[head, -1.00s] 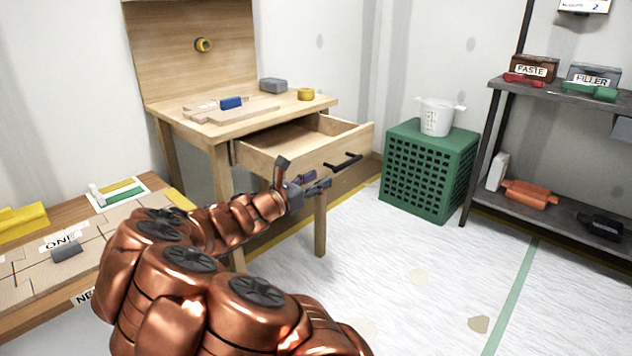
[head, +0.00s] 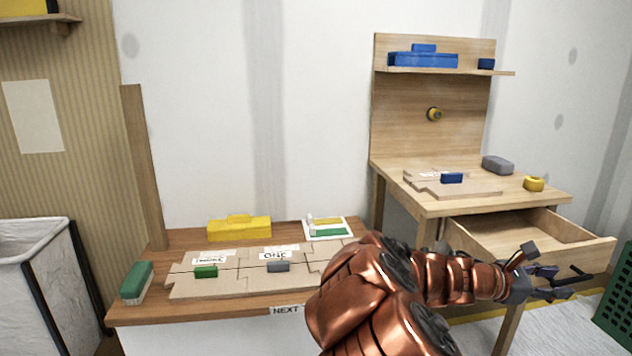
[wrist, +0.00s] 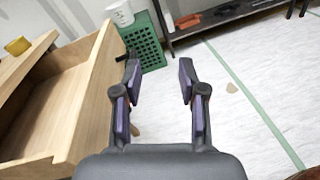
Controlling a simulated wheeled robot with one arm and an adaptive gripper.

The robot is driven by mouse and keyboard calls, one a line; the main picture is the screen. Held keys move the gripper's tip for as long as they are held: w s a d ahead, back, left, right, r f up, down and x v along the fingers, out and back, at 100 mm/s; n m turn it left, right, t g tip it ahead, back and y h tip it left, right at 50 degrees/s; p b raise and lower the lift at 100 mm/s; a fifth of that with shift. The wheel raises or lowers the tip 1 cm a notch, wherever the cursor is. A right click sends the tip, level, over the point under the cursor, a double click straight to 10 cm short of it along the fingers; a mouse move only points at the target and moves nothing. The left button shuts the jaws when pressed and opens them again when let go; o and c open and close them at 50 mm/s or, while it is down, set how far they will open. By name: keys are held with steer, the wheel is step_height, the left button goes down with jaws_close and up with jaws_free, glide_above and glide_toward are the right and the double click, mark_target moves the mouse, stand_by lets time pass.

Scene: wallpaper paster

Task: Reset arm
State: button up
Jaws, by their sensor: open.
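My copper-coloured arm reaches right across the head view. My gripper (head: 545,283) is at its end, in front of the wooden desk's open drawer (head: 530,236). In the wrist view my gripper (wrist: 160,92) has its two dark, purple-padded fingers spread apart, with only floor showing between them. The drawer also shows on the left of the wrist view (wrist: 50,115), pulled out and looking empty in the part I see. Its dark handle is partly hidden behind the left finger in the wrist view.
The desk (head: 420,197) holds a blue block (head: 452,178), a grey block (head: 498,165) and a yellow roll (head: 534,184). A low table (head: 180,240) with boards stands left. Open floor (wrist: 225,120) lies right of the drawer.

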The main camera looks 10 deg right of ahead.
steer(key=s+a+r+m+g+y+p, duration=0.1)
steer(key=s+a+r+m+y+p, duration=0.5)
steer(key=s+a+r+m+p, duration=0.55)
steer(key=s+a+r+y+p, duration=0.3)
steer(key=a+r+p, duration=0.1)
steer(key=a+p, duration=0.3)
steer(key=s+a+r+m+t+y+p, duration=0.1)
steer(key=s+a+r+y+p, duration=0.2)
steer(key=a+p, duration=0.5)
steer(key=s+a+r+m+y+p, duration=0.1)
steer(key=s+a+r+y+p, duration=0.2)
steer(key=a+r+p, duration=0.4)
steer(key=a+y+p, duration=0.1)
steer(key=a, duration=0.2)
steer(key=shift+s+a+t+y, duration=0.3)
steer(key=shift+s+t, duration=0.05)
steer(key=shift+t, duration=0.05)
